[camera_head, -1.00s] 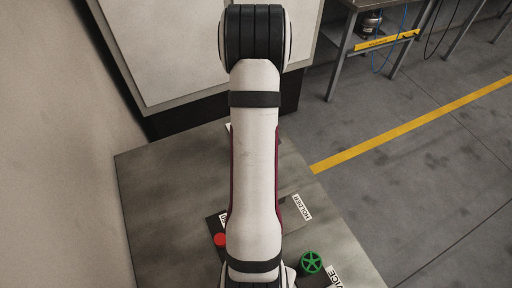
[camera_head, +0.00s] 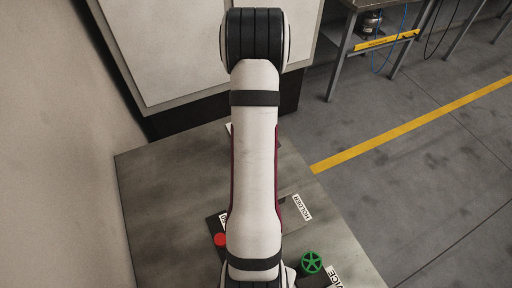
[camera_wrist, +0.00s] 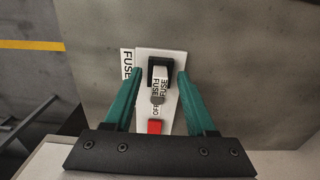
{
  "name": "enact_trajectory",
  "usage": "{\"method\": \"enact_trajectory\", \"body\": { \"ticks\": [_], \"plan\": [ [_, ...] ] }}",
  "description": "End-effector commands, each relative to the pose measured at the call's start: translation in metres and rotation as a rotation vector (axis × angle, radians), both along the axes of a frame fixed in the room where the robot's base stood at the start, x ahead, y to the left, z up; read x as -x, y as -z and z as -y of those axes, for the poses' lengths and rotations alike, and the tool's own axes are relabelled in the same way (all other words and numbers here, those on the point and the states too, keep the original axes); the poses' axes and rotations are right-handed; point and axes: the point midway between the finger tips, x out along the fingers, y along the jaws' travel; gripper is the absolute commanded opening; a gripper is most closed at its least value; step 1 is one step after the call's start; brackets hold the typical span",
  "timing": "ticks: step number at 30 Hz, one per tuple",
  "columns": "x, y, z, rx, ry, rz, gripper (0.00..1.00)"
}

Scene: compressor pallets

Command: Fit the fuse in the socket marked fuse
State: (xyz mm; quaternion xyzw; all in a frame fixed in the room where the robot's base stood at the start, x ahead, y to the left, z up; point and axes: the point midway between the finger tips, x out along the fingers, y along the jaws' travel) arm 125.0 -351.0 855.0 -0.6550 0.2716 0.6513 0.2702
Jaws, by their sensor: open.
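In the wrist view, my gripper (camera_wrist: 160,72) is open, with a green finger on each side of a white plate (camera_wrist: 172,54). The plate carries a black socket-like frame (camera_wrist: 152,68) with a white block (camera_wrist: 162,73) in it, probably the fuse. FUSE lettering shows beside and below the block. I cannot tell how deep the block sits or whether the fingers touch anything. A small grey part (camera_wrist: 157,99) and a red part (camera_wrist: 154,127) lie nearer my palm. In the head view my arm hides the gripper and the fuse.
The grey table (camera_head: 170,190) shows a HOLDER label (camera_head: 302,207), a red round part (camera_head: 220,240), a green wheel (camera_head: 311,262) and a VICE label (camera_head: 334,277). The table's left side looks clear. A large pale panel (camera_head: 170,50) stands behind it.

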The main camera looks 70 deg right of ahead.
Motion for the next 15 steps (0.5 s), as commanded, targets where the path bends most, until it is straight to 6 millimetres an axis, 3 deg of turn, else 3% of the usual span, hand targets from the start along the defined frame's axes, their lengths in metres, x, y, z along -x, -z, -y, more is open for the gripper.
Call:
{"method": "enact_trajectory", "body": {
  "ticks": [5, 15],
  "plan": [
    [0.0, -0.024, 0.001, 0.006, 0.0, 0.001, 0.56],
    [0.0, -0.126, 0.001, 0.005, 0.001, 0.002, 0.56]
  ]
}}
